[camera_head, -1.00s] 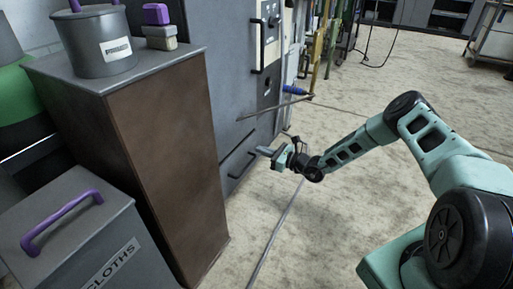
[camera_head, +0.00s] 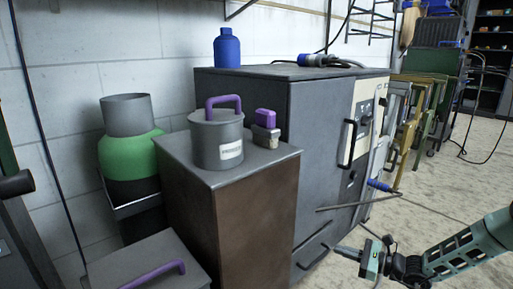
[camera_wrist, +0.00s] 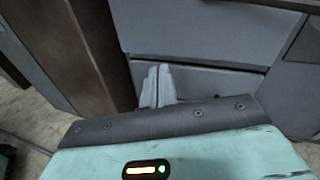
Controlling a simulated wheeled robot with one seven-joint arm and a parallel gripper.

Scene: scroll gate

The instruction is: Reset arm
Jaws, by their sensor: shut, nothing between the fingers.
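My gripper (camera_head: 343,250) is at the lower right of the head view, at the end of my mint-green arm. Its fingers are together with nothing between them. They point left toward the lower drawer front of a grey cabinet (camera_head: 322,150). In the wrist view the closed fingers (camera_wrist: 158,85) stand in front of the cabinet's grey drawer front (camera_wrist: 200,50). I cannot tell whether the fingertips touch it.
A brown-sided pedestal (camera_head: 255,215) stands left of the cabinet, bearing a grey lidded pot (camera_head: 213,145) and a purple-handled brush (camera_head: 266,127). A grey bin (camera_head: 130,255) is at the front left. A thin rod (camera_head: 350,206) juts out above my gripper. Floor (camera_head: 450,185) is open to the right.

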